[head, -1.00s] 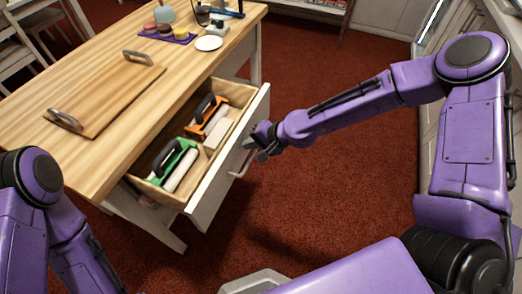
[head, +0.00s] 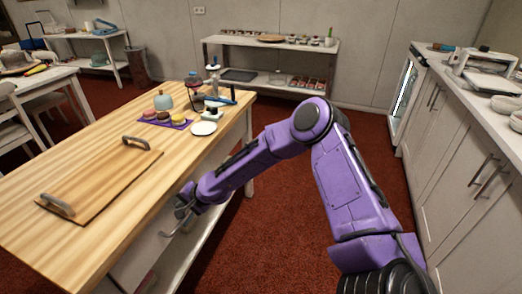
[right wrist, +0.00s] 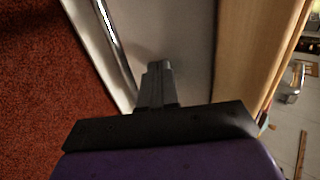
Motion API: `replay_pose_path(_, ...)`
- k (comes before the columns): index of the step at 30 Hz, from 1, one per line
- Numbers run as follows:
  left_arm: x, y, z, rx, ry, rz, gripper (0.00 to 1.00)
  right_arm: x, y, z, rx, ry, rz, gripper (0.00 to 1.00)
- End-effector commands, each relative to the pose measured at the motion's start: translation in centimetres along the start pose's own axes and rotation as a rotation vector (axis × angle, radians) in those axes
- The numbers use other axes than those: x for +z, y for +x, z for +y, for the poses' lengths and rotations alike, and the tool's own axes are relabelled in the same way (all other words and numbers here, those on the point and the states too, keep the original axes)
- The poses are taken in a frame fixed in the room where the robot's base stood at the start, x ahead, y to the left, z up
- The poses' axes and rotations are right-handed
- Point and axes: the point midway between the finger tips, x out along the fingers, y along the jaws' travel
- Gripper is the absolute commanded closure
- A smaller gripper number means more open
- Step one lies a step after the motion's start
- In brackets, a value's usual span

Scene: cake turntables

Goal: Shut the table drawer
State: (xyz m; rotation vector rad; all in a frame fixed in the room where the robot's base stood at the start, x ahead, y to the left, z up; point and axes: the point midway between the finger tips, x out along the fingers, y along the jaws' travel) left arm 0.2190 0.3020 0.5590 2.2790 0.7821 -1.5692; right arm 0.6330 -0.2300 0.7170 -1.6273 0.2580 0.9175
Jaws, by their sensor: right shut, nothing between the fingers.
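The wooden table (head: 90,225) runs along the left of the head view. Its drawer's pale front (head: 140,258) sits under the tabletop edge, and no drawer interior shows. A metal handle (head: 172,226) is on that front. My right gripper (head: 183,203) is at the drawer front beside the handle, shut and empty. In the right wrist view the shut fingers (right wrist: 158,85) are against or very near the pale front (right wrist: 175,35), with the handle (right wrist: 114,45) to their left and the wooden table edge (right wrist: 250,55) to their right. My left gripper is out of view.
On the tabletop are a board with two handles (head: 100,180), a purple mat with small cakes (head: 180,124) and a white plate (head: 203,129). Cabinets (head: 455,165) stand along the right. Red carpet (head: 285,215) between is clear.

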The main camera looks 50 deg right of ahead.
Motion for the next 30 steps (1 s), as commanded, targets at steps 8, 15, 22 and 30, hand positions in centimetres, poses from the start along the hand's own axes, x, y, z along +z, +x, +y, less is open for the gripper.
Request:
replay_pose_path(8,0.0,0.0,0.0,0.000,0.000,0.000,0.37,-0.8,0.2,-0.3,-0.001,0.010,0.012,1.00)
replay_pose_path(15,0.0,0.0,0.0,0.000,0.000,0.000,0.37,-0.7,0.3,-0.6,-0.006,0.008,0.011,1.00)
replay_pose_path(22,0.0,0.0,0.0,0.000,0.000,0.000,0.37,-0.7,0.2,-0.8,-0.009,0.007,0.011,1.00)
replay_pose_path(30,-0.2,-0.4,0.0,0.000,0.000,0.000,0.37,-0.1,-1.0,0.3,-0.007,-0.004,-0.005,1.00)
